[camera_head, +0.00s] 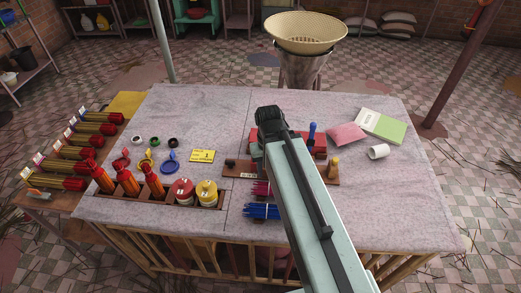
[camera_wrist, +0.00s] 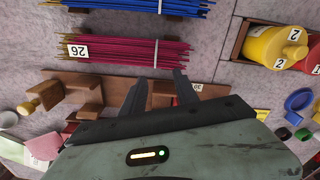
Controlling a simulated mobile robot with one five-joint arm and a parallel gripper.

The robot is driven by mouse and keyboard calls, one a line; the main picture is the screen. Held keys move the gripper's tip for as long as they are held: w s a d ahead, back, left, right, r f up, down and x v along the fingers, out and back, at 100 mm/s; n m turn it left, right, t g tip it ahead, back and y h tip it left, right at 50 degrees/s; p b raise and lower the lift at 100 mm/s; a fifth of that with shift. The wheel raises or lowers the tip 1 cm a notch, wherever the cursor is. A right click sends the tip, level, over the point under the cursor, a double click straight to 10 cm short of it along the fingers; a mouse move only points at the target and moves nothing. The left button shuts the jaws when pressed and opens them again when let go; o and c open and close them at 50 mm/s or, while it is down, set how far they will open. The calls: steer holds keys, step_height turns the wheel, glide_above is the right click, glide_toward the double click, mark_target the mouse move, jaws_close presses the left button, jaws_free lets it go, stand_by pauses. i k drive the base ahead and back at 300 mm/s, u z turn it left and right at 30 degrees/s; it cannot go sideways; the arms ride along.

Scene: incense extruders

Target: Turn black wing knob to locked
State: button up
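A small dark knob (camera_head: 230,163) stands on the left end of a brown wooden board (camera_head: 238,172) in the head view; it looks like the black wing knob, but its wing angle is too small to read. A white label (camera_head: 247,175) lies on the board to its right. My gripper (camera_wrist: 160,77) points down over the board (camera_wrist: 205,98) in the wrist view, its two dark fingers apart with nothing seen between them. In the head view my arm hides the fingers. In the wrist view I cannot make out the knob, probably hidden behind my gripper body.
A red block with a blue knob (camera_head: 312,131) and a yellow knob (camera_head: 333,166) stand right of my arm. Blue sticks (camera_head: 262,211) and magenta sticks (camera_wrist: 115,50) lie near the board. Red bottles (camera_head: 127,181) and lidded jars (camera_head: 207,192) stand left. The table's back left is clear.

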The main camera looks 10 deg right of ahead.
mark_target(230, 164)
steer(key=z, duration=0.6)
steer(key=k, duration=0.95)
steer(key=u, duration=0.4)
steer(key=i, duration=0.5)
steer(key=u, duration=0.1)
